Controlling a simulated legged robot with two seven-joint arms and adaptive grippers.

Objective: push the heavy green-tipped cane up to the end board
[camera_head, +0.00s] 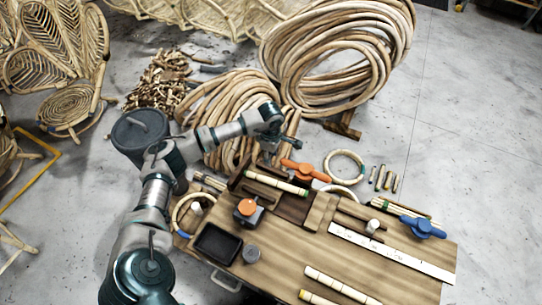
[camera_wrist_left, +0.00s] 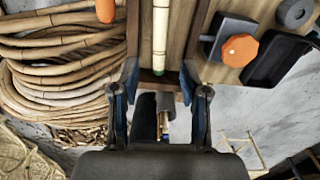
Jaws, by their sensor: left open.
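The pale cane (camera_head: 277,182) with a green tip lies in a dark wooden channel (camera_head: 293,208) on the bench. In the left wrist view the cane (camera_wrist_left: 160,35) runs up the picture, its green-marked end nearest my gripper. My left gripper (camera_head: 272,148) is above the far left part of the bench; in the wrist view its open fingers (camera_wrist_left: 160,82) stand either side of the cane's line, holding nothing. I cannot tell whether a finger touches the cane. I cannot make out clearly which board is the end board. My right gripper is not in view.
An orange-topped block (camera_head: 247,209), a black tray (camera_head: 218,244) and an orange-handled clamp (camera_head: 304,171) are close by. A blue-handled clamp (camera_head: 424,229) and a white ruler (camera_head: 392,253) are farther right. Large rattan coils (camera_head: 340,55) stand behind the bench.

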